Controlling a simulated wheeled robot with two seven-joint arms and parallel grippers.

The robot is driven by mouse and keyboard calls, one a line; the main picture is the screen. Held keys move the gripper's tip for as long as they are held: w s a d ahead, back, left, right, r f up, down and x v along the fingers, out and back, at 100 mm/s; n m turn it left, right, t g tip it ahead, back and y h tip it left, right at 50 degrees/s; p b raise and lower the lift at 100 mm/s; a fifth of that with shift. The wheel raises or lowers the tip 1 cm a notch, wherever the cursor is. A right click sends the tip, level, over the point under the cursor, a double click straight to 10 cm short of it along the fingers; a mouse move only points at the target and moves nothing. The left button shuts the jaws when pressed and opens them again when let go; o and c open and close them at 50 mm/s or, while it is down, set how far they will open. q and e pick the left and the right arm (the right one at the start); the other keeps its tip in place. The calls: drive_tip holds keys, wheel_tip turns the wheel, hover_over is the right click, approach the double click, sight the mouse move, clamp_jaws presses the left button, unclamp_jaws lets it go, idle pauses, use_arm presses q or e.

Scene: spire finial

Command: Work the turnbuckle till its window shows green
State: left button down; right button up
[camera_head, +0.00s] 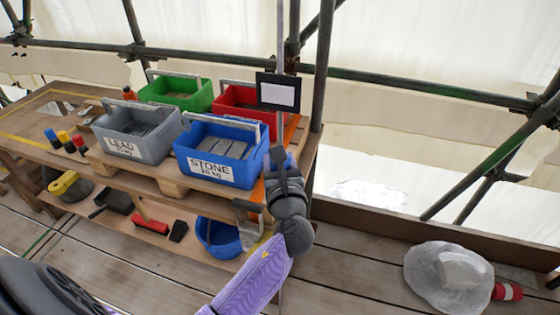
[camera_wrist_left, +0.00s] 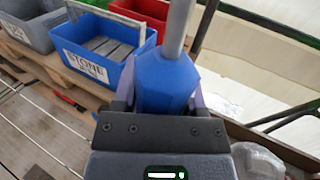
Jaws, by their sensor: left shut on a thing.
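A thin grey vertical rod (camera_head: 280,40) runs down in front of the scaffold and also shows in the left wrist view (camera_wrist_left: 178,28). A blue faceted body (camera_wrist_left: 165,78) surrounds the rod, apparently the turnbuckle; little of it shows in the head view. My left gripper (camera_head: 280,160) is shut on this blue body, with one finger on each side in the wrist view. A black-framed panel (camera_head: 279,94) with a plain white face is by the rod above the gripper. I see no green on it, and cannot tell whether it is the window. My right gripper is out of view.
A blue STONE crate (camera_head: 212,170), grey LEAD crate (camera_head: 120,146), green crate (camera_head: 176,90) and red crate (camera_head: 240,97) stand on the bench left of the rod. Scaffold tubes (camera_head: 323,70) stand close behind. A clear bag (camera_head: 447,278) lies on the floor at right.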

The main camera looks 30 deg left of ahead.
use_arm(q)
drive_tip(key=n+g+y, duration=0.1)
drive_tip(key=g, duration=0.1)
drive_tip(key=n+g+y, duration=0.2)
drive_tip(key=shift+s+a+n+y, duration=0.15)
drive_tip(key=shift+s+n+y, duration=0.05)
drive_tip(key=shift+n+y, duration=0.1)
drive_tip(key=n+g+y, duration=0.1)
drive_tip(key=g, duration=0.1)
drive_tip(key=n+g+y+b, duration=0.1)
drive_tip(key=g, duration=0.1)
drive_tip(key=shift+s+a+n, duration=0.1)
drive_tip(key=shift+s+n, duration=0.05)
drive_tip(key=shift+n, duration=0.25)
drive_tip(key=n+g+b, duration=0.1)
drive_tip(key=g, duration=0.1)
drive_tip(key=n+g, duration=0.1)
drive_tip(key=shift+s+f+g+y+b, duration=0.1)
drive_tip(key=shift+s+g+y+b, duration=0.1)
drive_tip(key=shift+g+y+b, duration=0.2)
drive_tip(key=shift+s+n+g+b, duration=0.15)
drive_tip(key=shift+n+g+b, duration=0.45)
drive_tip(key=shift+n+g, duration=0.5)
drive_tip(key=shift+s+n+g+b, duration=0.15)
drive_tip(key=shift+n+g+b, duration=0.5)
drive_tip(key=shift+g, duration=0.75)
drive_tip(key=shift+n+g, duration=0.25)
drive_tip(key=shift+g, duration=0.05)
drive_tip(key=shift+c, duration=0.7)
unclamp_jaws()
